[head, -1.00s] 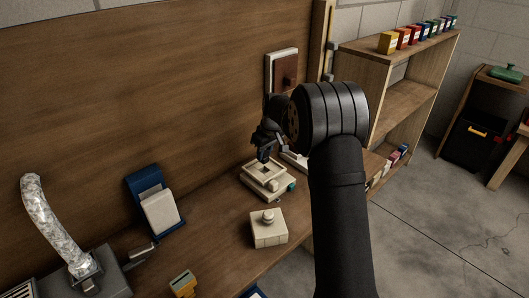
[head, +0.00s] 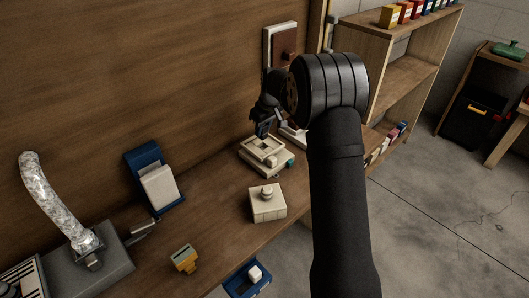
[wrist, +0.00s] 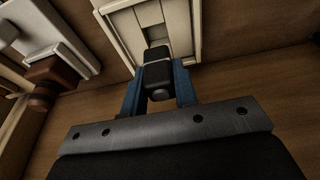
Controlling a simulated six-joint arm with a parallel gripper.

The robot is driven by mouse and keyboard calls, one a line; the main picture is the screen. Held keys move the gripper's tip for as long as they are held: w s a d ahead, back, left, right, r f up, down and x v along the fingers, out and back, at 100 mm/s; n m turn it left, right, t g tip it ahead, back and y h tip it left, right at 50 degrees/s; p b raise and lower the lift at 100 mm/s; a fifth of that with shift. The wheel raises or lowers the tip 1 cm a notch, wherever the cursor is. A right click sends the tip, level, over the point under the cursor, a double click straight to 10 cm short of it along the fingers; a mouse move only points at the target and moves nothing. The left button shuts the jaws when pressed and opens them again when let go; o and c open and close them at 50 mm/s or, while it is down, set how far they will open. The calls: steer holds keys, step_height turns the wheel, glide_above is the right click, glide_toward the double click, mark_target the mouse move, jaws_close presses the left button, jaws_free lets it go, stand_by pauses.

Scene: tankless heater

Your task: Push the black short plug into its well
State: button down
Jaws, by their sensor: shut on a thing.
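The black short plug (wrist: 157,73) is held between the blue fingers of my gripper (wrist: 158,84) in the wrist view. Its far end overlaps the near edge of the cream housing (wrist: 193,28), which has a framed recess, the well (wrist: 152,24). I cannot tell whether the plug touches the housing or has entered the well. In the head view, my gripper (head: 262,132) points down just over the housing (head: 270,162) on the bench. The plug is too small and dark to make out there.
A cream block with a round knob (head: 267,203) stands in front of the housing. A blue holder (head: 152,178), a silver duct (head: 47,200) and a yellow piece (head: 185,258) are to the left.

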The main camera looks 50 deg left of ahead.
mark_target(263, 135)
steer(key=shift+f, duration=0.1)
steer(key=shift+d+x, duration=0.2)
steer(key=shift+x, duration=0.6)
steer(key=shift+d+x, duration=0.2)
steer(key=shift+x, duration=0.55)
steer(key=shift+d+x, duration=0.15)
steer(key=shift+x, duration=0.45)
steer(key=shift+d+x, duration=0.15)
steer(key=shift+x, duration=0.4)
stand_by(0.6)
steer(key=c, duration=1.1)
jaws_free()
steer(key=shift+f, duration=0.1)
steer(key=shift+o, duration=0.2)
steer(key=v, duration=1.7)
steer(key=shift+r, duration=0.3)
steer(key=shift+d+f, duration=0.1)
steer(key=shift+f, duration=0.05)
